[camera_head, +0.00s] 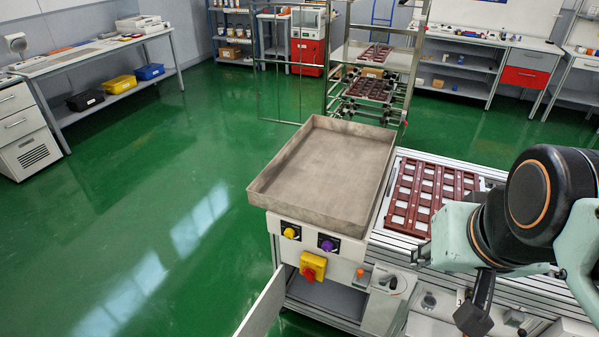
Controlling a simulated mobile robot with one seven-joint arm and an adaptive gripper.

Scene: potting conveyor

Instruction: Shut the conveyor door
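The conveyor door (263,306) is a pale flat panel at the bottom of the view. It stands open, swung out to the left from the front of the conveyor cabinet (318,254), and its lower part is cut off by the picture edge. The dark cabinet opening (325,297) shows to its right. My arm reaches in from the right over the conveyor. A black part at its end, which looks like my gripper (476,312), hangs low, well right of the door and apart from it. Its fingers cannot be made out clearly.
A grey metal tray (262,203) tops the cabinet. Below it are yellow and purple knobs and a red-yellow switch (313,266). A brown slotted pallet (397,215) lies on the conveyor. A wire-frame rack (330,90) stands behind. Green floor (150,220) left of the door is clear.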

